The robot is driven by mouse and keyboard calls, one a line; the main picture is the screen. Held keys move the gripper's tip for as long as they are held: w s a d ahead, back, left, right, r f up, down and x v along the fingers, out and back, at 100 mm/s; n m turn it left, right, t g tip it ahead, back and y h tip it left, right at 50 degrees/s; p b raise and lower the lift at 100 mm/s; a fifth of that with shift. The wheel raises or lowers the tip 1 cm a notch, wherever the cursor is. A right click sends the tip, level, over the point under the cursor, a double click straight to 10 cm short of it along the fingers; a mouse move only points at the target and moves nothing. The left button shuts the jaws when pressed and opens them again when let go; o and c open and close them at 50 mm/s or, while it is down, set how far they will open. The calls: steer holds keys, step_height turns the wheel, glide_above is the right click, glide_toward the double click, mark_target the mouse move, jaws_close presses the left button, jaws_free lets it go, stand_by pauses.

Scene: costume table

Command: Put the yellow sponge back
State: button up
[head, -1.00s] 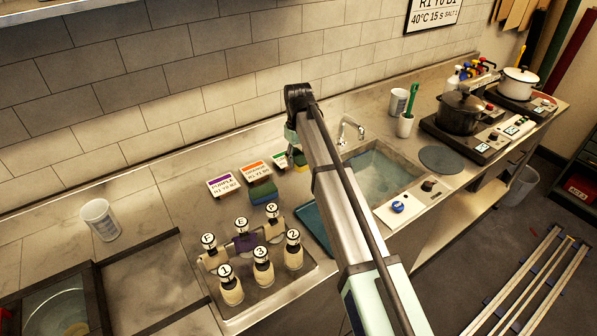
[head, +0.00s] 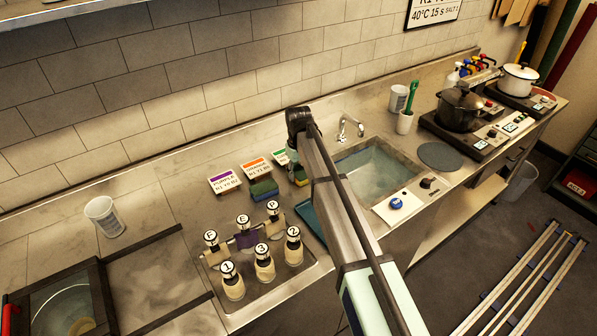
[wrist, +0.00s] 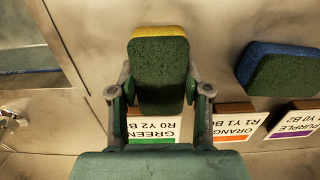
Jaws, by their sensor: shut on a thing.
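The yellow sponge (wrist: 160,75), with a dark green scouring face and a yellow edge, is between the fingers of my gripper (wrist: 160,95) in the wrist view. The fingers are shut on its sides. It is in front of the green-labelled card (wrist: 153,130). I cannot tell whether its underside touches the counter. In the head view my arm hides most of the gripper, and only a small part of the sponge (head: 300,178) shows beside it, near the green card (head: 280,157).
A blue sponge with a dark green face (head: 264,189) lies by the orange card (head: 256,167); the purple card (head: 224,181) is farther left. A tray of labelled bottles (head: 225,300) stands in front. The sink (head: 375,175) is to the right.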

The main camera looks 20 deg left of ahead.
mark_target(299, 171)
steer(key=shift+f, duration=0.15)
steer(key=o, duration=1.1)
step_height(299, 171, up, 12)
steer(key=b, duration=0.3)
steer(key=shift+r, duration=0.2)
